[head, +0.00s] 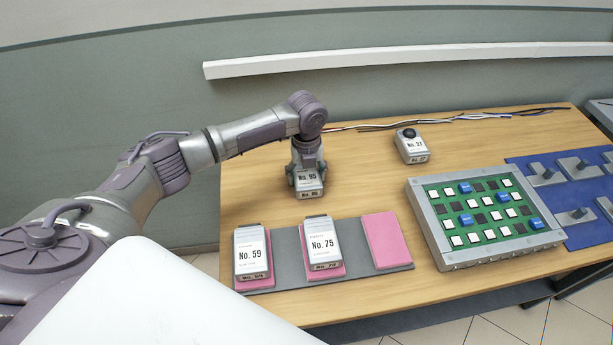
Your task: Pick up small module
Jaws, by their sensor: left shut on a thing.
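My left gripper (306,168) points down over the table and is shut on a small grey-and-white module labelled No. 95 (309,187). I cannot tell whether that module touches the table. Another small module, No. 27 (411,147), with a black knob on top, stands on the table to the right. Modules No. 59 (252,253) and No. 75 (321,243) lie on pink pads on a grey mat (360,237) at the front. My right gripper is not in view.
The mat's right pink pad (386,240) is bare. A grey-framed green board (485,212) with white, black and blue squares stands to the right. A blue mat (592,190) with metal fixtures lies beyond it. Loose cables (460,118) run along the table's back edge.

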